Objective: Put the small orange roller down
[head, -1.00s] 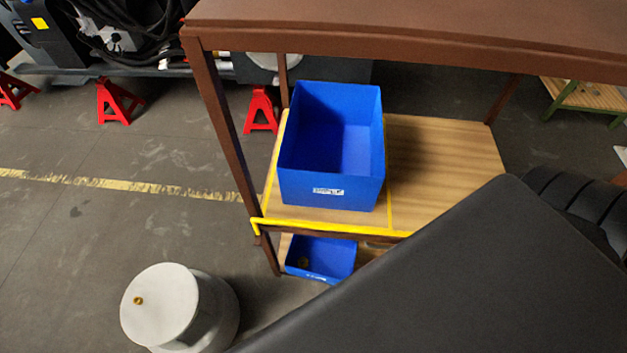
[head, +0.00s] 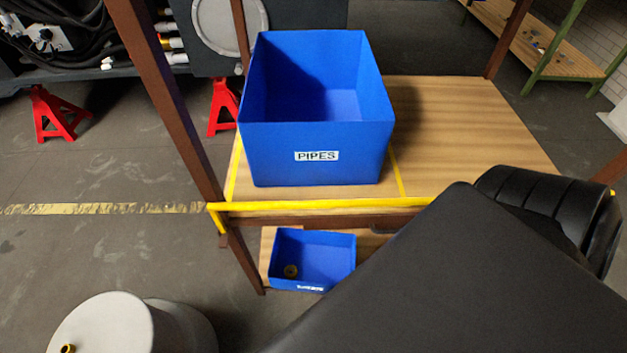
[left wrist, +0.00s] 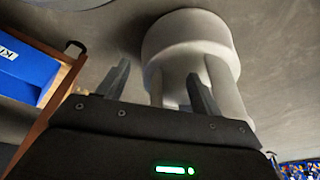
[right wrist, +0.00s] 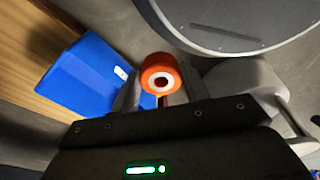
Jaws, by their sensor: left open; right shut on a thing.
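In the right wrist view a small orange roller (right wrist: 158,76) with a white core sits between the fingers of my right gripper (right wrist: 160,95), which is shut on it. My left gripper (left wrist: 160,90) is open and empty in the left wrist view, with a white-grey cylindrical part (left wrist: 190,50) behind its fingers. Neither gripper shows in the head view; a large dark arm link of mine covers its lower right. A blue bin labelled PIPES (head: 316,156) stands on the wooden shelf (head: 450,130). A smaller blue bin (head: 335,262) sits on the lower shelf with a small round yellowish item inside.
A yellow-edged brown frame (head: 330,207) carries the shelves, with brown posts at its corners. Wood right of the PIPES bin is bare. Red stands (head: 58,112) and dark machinery are behind at the left. A blue bin (right wrist: 85,75) also shows left of the roller in the right wrist view.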

